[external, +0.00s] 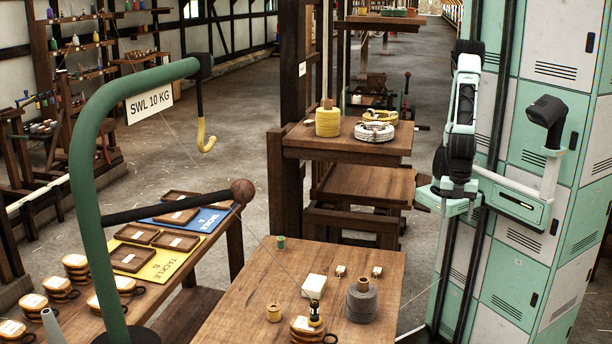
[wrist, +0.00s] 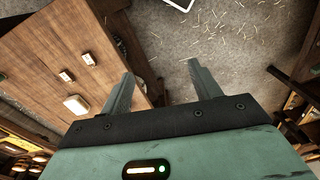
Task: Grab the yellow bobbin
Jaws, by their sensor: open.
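A larger yellow spool (external: 328,122) stands on the bench behind. My gripper (external: 443,212) hangs to the right of the table, clear of the small bobbin. In the wrist view my gripper (wrist: 164,85) is open, with nothing between its fingers, over the table edge and floor. I cannot make out the yellow bobbin in the wrist view.
On the table (external: 230,310) are a grey twine spool (external: 361,303), a white block (external: 314,287), a green bobbin (external: 280,243), a dark-and-yellow object (external: 315,314) and stacked wooden blocks (external: 304,331). A green post with a hook (external: 207,144) rises at left.

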